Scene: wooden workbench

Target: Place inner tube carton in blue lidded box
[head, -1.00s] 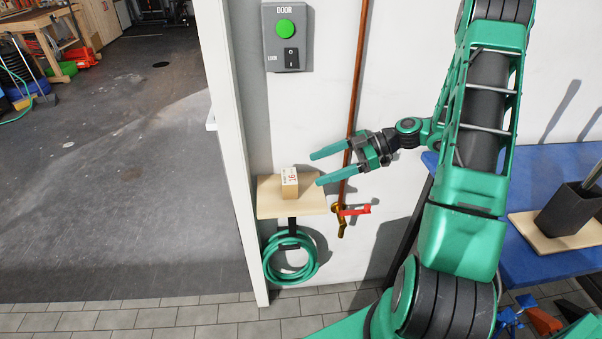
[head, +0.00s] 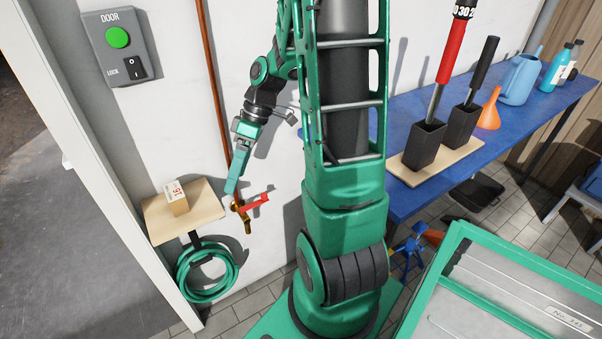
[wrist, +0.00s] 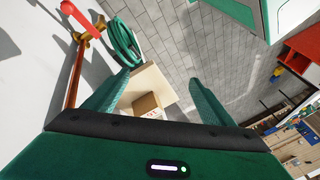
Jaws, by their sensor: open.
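The inner tube carton (head: 176,198) is a small brown box with a white printed label, standing on a small wooden wall shelf (head: 205,208). My gripper (head: 231,186) is in front of the wall, to the right of the carton and apart from it, pointing down. In the wrist view my gripper (wrist: 157,92) is open and empty, with the carton (wrist: 147,104) showing beyond the space between its fingers on the shelf (wrist: 150,80). No blue lidded box can be made out in these views.
A red-handled tap (head: 243,207) on a copper pipe is close beside my gripper. A green hose (head: 207,272) hangs under the shelf. A blue bench (head: 400,118) holds black holders with tools, a funnel and a watering can. A green-framed container (head: 500,290) is at lower right.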

